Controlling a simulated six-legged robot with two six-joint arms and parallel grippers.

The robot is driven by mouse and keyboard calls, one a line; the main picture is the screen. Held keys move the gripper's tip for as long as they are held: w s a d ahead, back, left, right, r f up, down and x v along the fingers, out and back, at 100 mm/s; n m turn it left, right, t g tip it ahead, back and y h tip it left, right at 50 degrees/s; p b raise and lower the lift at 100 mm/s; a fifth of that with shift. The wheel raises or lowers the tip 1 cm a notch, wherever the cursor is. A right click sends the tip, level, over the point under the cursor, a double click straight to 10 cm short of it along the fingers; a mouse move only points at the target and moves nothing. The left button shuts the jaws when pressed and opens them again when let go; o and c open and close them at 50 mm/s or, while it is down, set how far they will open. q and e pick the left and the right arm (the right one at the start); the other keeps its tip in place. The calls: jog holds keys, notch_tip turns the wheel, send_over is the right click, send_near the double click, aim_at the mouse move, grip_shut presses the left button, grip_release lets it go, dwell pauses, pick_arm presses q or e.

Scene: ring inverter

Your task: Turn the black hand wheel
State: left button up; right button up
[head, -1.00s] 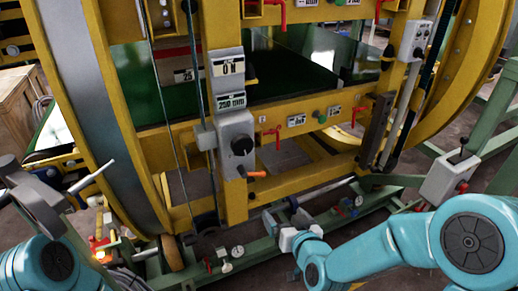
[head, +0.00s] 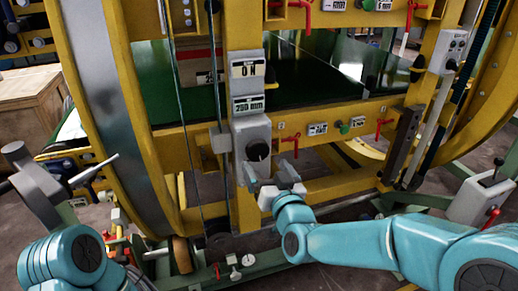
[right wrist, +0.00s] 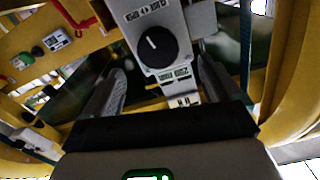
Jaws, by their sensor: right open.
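The black hand wheel (head: 258,150) is a round black knob on the front of a grey box (head: 243,131) on the yellow frame. In the right wrist view the wheel (right wrist: 155,48) has a white mark and faces the camera, with printed labels above and below it. My right gripper (head: 266,167) is open and empty, just below and in front of the wheel in the head view. In the right wrist view its two fingers (right wrist: 160,72) stand apart on either side of the box, short of the wheel.
Labels reading "0 N" (head: 247,68) and "250 mm" (head: 248,104) sit above the grey box. Red levers (head: 290,143) and yellow beams lie to the right. A grey control box (head: 481,200) stands at the right. A wooden crate (head: 28,110) stands at the left.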

aim_at(259, 153)
jog(key=p+x, duration=0.1)
jog(key=x, duration=0.6)
jog(key=shift+w, duration=0.4)
jog(key=shift+f, duration=0.15)
jog(key=c, duration=1)
